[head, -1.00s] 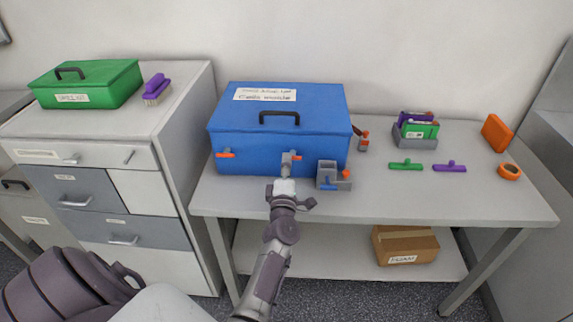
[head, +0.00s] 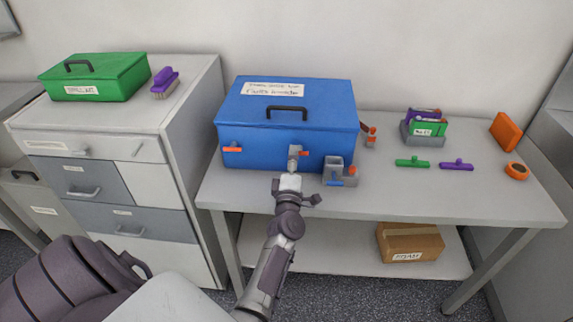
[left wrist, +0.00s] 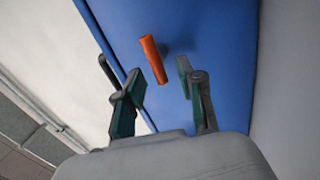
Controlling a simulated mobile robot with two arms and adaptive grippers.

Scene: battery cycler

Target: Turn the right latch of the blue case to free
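The blue case (head: 262,138) stands closed on the table, with a black handle on its lid. Its left orange latch (head: 232,149) lies level on the front. The right orange latch (head: 305,153) is partly hidden by my left gripper (head: 295,153), which is at the case front. In the left wrist view, the right latch (left wrist: 153,58) shows as an orange bar against the blue case wall (left wrist: 215,50). The fingers of my left gripper (left wrist: 163,82) stand apart, with the bar just ahead between them. I see no clear grip on it. My right gripper is not in view.
A grey holder (head: 340,175) stands close to the right of my left gripper. A drawer cabinet (head: 185,130) stands left.

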